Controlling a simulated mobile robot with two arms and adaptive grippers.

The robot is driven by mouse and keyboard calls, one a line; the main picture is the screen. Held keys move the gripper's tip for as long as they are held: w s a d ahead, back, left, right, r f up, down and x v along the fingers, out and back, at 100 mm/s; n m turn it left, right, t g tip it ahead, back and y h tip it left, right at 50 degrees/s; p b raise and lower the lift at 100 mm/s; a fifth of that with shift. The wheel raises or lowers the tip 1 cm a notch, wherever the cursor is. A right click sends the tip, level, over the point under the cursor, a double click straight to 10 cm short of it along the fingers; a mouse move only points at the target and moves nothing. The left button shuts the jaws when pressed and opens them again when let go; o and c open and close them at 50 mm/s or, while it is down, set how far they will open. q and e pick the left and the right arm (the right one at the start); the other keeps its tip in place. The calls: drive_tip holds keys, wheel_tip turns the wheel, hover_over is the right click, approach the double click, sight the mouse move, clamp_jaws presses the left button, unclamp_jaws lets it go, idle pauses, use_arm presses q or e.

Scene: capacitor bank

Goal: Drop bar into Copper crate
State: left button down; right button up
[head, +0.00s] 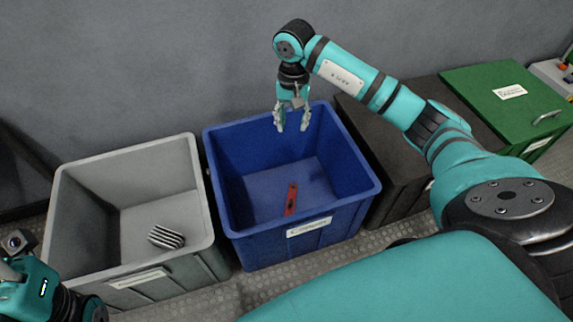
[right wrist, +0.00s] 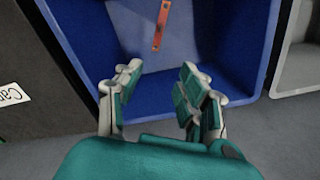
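An orange-red bar (head: 290,199) lies on the floor of the blue crate (head: 229,226), whose front label seems to read "Copper" but is small. The bar also shows in the right wrist view (right wrist: 161,24), beyond the fingertips and apart from them. My right gripper (head: 292,123) hangs over the back part of the blue crate, fingers pointing down. Its fingers are spread with nothing between them, as the right wrist view (right wrist: 158,85) also shows. My left arm shows at the lower left edge of the head view; its fingers are not visible.
A grey crate (head: 70,215) with a striped silver piece (head: 166,237) stands left of the blue crate. A dark box (head: 385,160) and a green-lidded box (head: 495,95) stand to the right. A grey wall (head: 150,70) is close behind the crates.

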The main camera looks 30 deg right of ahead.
wheel_tip(320, 180, up, 5)
drive_tip(key=shift+r, duration=0.1)
idle(0.5)
